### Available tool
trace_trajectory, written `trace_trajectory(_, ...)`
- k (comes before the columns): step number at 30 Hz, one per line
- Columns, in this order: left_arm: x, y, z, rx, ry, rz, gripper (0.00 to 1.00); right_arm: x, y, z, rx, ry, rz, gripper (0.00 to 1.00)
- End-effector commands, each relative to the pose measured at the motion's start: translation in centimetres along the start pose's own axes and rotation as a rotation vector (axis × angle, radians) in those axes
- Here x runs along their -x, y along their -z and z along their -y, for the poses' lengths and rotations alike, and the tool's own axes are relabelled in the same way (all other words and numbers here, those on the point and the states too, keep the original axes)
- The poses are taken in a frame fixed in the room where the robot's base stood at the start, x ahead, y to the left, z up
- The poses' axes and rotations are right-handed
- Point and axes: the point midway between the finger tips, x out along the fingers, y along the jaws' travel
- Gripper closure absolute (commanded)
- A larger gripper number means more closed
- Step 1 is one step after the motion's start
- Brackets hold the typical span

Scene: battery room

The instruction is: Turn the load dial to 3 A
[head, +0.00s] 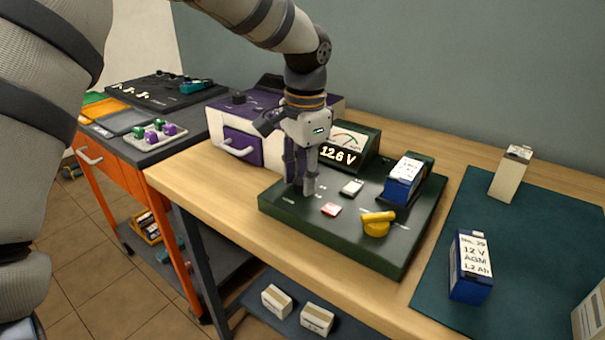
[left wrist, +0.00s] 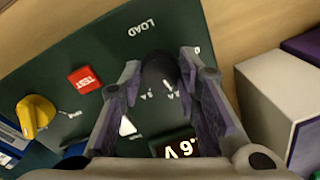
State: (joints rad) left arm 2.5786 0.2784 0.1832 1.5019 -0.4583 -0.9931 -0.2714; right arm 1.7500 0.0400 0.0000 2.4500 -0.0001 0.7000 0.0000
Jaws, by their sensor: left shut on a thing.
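The green tester board (head: 330,235) lies on the wooden bench. My left gripper (head: 301,188) points down over its left part, shut on the dark load dial. The load dial (left wrist: 158,70) shows between the fingertips in the left wrist view, near the printed word LOAD; its setting cannot be read. In the head view the fingers hide most of it. The meter (head: 345,150) at the back reads 12.6 V. A red TEST button (head: 331,209) and a yellow knob (head: 377,223) are on the board, apart from the gripper. My right gripper is out of view.
A blue battery (head: 403,180) sits at the board's right. Another battery (head: 470,265) stands on the teal mat (head: 535,250). A purple and white case (head: 225,125) is close behind the gripper, left of the meter. An orange cart (head: 130,165) stands at left.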

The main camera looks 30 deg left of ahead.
Motion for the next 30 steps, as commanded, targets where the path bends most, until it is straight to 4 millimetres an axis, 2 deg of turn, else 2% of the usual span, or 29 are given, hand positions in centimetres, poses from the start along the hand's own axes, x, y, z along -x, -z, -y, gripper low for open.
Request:
trace_trajectory(18,-0.09,-0.09,0.01,-0.574,-0.002,-0.032,0.98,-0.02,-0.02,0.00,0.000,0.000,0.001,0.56)
trace_trajectory(30,-0.12,-0.12,0.03,-0.851,-0.003,-0.047,0.98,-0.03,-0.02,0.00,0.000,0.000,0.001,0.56)
